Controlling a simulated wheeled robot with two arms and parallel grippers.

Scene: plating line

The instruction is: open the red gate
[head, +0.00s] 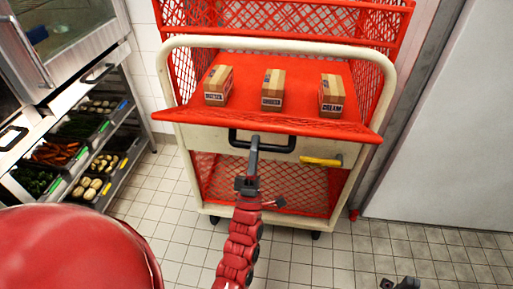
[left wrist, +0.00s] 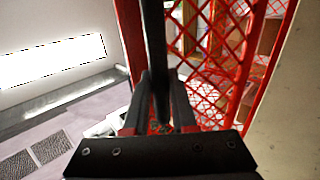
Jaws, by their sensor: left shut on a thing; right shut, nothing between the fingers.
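A cart with a cream frame (head: 168,75) and red mesh sides stands ahead in the head view. A wide red panel (head: 245,118) lies nearly flat across its front, its front edge jutting past the frame; I cannot tell whether this is the gate. Below that edge is a black handle (head: 281,149) on a cream strip. My left gripper (head: 254,147) is shut on the handle. In the left wrist view, the dark handle bar (left wrist: 156,60) runs between the fingers, with red mesh (left wrist: 215,60) behind. My right gripper (head: 400,284) is shut and empty at the bottom right, partly cut off.
Three small boxes, including one marked cream (head: 332,95), stand on the red surface. A yellow handle (head: 321,161) sits right of the black one. A rack of vegetable trays (head: 85,150) stands left. A grey wall (head: 440,130) is right. Tiled floor (head: 170,215) is clear.

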